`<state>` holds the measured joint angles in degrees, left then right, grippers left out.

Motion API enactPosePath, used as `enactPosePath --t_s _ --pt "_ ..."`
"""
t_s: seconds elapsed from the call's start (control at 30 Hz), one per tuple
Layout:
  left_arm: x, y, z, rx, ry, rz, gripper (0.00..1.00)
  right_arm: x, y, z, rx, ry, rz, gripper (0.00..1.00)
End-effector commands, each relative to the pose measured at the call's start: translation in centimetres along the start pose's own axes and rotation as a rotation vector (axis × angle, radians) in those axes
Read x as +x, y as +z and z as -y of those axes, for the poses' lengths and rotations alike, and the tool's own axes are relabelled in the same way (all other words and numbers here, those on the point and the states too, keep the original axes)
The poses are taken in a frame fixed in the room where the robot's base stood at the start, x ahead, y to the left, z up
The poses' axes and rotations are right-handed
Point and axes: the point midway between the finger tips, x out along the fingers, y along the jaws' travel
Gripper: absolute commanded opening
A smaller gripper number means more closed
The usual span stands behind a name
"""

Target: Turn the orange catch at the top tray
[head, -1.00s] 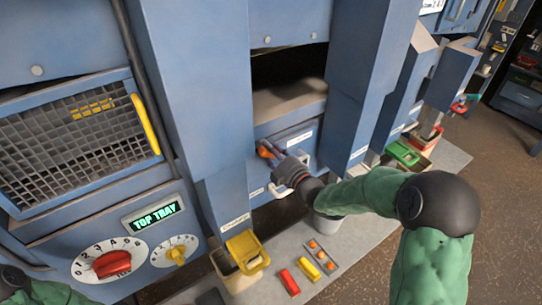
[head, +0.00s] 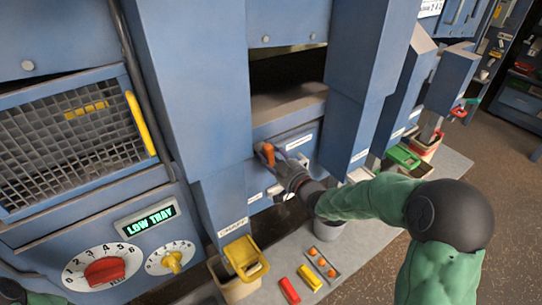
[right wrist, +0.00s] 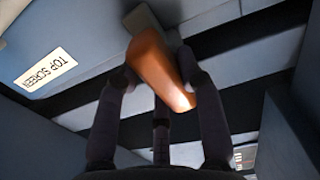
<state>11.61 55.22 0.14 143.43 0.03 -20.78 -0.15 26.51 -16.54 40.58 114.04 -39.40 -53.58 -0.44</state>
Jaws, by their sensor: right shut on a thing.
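The orange catch (head: 267,153) sits on the front of the blue tray unit (head: 300,141) in the opening of the machine. My right gripper (head: 277,163) is shut on the catch. In the right wrist view the orange catch (right wrist: 158,68) stands between the fingers of my right gripper (right wrist: 157,85), next to a label reading TOP SCREEN (right wrist: 46,68). In the head view the catch now points upward. My left gripper is not clearly in view; only a bit of my left arm shows at the lower left.
A red dial (head: 104,271) and a yellow knob (head: 173,261) are on the panel at left. A yellow-lidded bin (head: 245,255), red and yellow blocks (head: 289,290) and a small tray (head: 323,262) lie on the grey floor strip.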

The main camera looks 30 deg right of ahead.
Motion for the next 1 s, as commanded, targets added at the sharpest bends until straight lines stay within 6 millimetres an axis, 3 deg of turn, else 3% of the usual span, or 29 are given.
enactPosePath --t_s 0.3,0.77,0.8,0.87,0.9,1.0 --pt "0.12 -0.01 0.04 0.000 0.000 0.000 0.00 -0.03 0.28 0.09 0.100 -0.001 0.004 0.05" --pt "0.13 0.00 0.05 0.000 0.000 0.000 0.00 -0.04 0.31 0.11 0.116 -0.001 0.005 0.05" --pt "0.13 0.00 0.05 0.000 0.000 0.000 0.00 -0.04 0.31 0.11 0.116 -0.001 0.005 0.41" --pt "0.13 0.00 0.04 0.000 0.000 0.000 0.00 -0.04 0.31 0.11 0.116 -0.001 0.005 0.57" --pt "0.13 0.00 0.05 0.000 0.000 0.000 0.00 -0.03 0.29 0.10 0.115 -0.001 0.004 0.62" --pt "0.13 -0.01 0.04 0.000 0.000 0.000 0.00 -0.03 0.22 0.07 0.114 -0.001 0.003 0.62"
